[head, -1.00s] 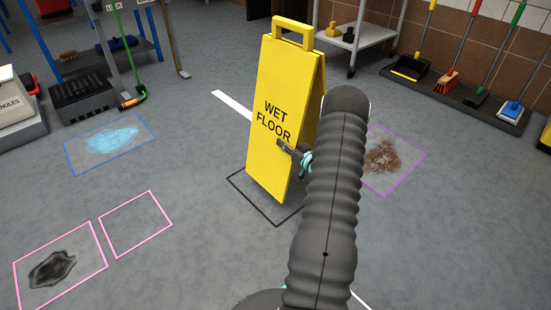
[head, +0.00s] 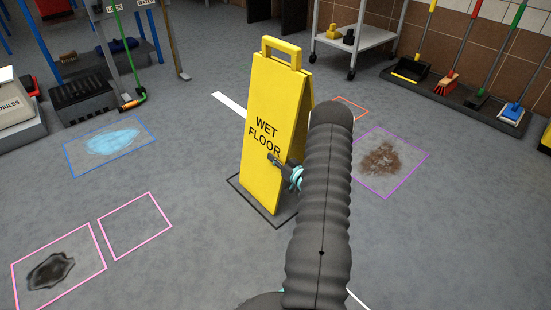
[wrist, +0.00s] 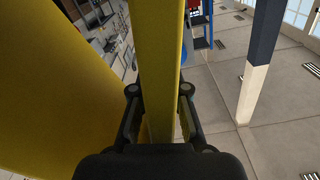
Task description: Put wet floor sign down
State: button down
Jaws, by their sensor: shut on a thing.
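The yellow wet floor sign (head: 272,95) stands upright, a little tilted, in the middle of the head view, with its top handle up. My gripper (head: 280,163) is shut on the edge of one of its panels, low on its right side. In the wrist view the held panel (wrist: 157,50) runs between the fingers of my gripper (wrist: 160,92), and the other panel (wrist: 45,95) fills the left. A black outlined square (head: 236,187) on the floor lies under the sign and is partly hidden. I cannot tell whether the sign's feet touch the floor.
A blue square (head: 76,169) with a puddle lies left, pink squares (head: 122,258) lower left, and a purple square (head: 404,186) with a brown stain right. A wheeled shelf (head: 375,35) stands behind, and brooms on a rack (head: 440,95) line the back right wall.

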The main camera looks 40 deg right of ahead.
jog(key=c, duration=1.2)
grip_release()
jog(key=shift+f, duration=0.15)
jog(key=shift+s+r, duration=0.15)
jog(key=shift+r, duration=0.05)
jog(key=s, duration=0.7)
jog(key=s+d, duration=0.1)
jog(key=s, duration=0.3)
jog(key=shift+s+p, duration=0.3)
jog(key=shift+s, duration=0.05)
